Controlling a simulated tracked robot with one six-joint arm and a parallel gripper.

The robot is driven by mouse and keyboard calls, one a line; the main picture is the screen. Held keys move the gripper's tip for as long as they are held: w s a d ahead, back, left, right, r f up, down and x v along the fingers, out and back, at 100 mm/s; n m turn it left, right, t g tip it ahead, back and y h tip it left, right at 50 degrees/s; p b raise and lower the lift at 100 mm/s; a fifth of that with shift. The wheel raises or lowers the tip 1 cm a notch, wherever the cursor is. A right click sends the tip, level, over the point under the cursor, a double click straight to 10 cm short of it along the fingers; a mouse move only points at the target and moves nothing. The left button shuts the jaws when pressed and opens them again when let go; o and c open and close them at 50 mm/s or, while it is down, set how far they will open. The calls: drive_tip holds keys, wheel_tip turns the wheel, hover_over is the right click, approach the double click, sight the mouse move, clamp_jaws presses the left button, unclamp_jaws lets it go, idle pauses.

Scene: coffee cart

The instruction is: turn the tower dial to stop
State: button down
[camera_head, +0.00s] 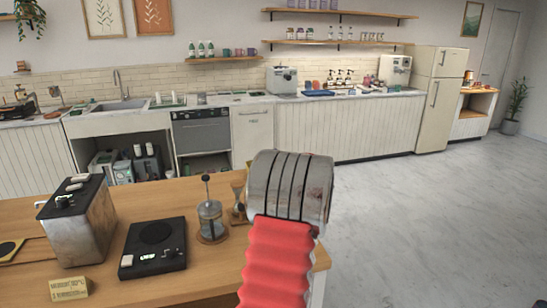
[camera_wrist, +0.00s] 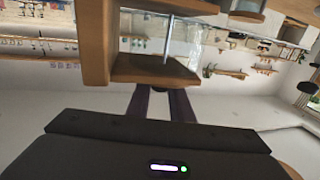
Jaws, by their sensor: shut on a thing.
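In the wrist view, my gripper (camera_wrist: 160,92) has its two dark fingers reaching up to a wooden stand (camera_wrist: 155,70) with a thin metal rod and clear glass above it. This looks like the tower. The fingertips are closed in at the edge of a wooden plate, around a small dark part that I take for the tower dial; it is mostly hidden, and its setting cannot be read. In the head view, my arm fills the middle right.
The wooden counter (camera_head: 190,283) holds a metal toaster-like box (camera_head: 85,230), a black scale-like device (camera_head: 153,247), a French press (camera_head: 211,220) and a small yellow sign (camera_head: 69,289). An hourglass-shaped wooden item (camera_head: 238,205) stands beside my arm. Open floor (camera_head: 440,230) lies at right.

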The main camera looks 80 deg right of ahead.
drive_tip(key=shift+s+d+r, duration=0.1)
drive_tip(key=shift+s+r, duration=0.1)
drive_tip(key=shift+s, duration=0.05)
drive_tip(key=c, duration=1.9)
unclamp_jaws()
drive_tip(key=o, duration=0.3)
drive_tip(key=shift+w+f, duration=0.1)
drive_tip(key=shift+f, duration=0.05)
drive_tip(key=shift+o, duration=0.2)
drive_tip(key=v, duration=1.4)
drive_tip(key=shift+w, duration=0.1)
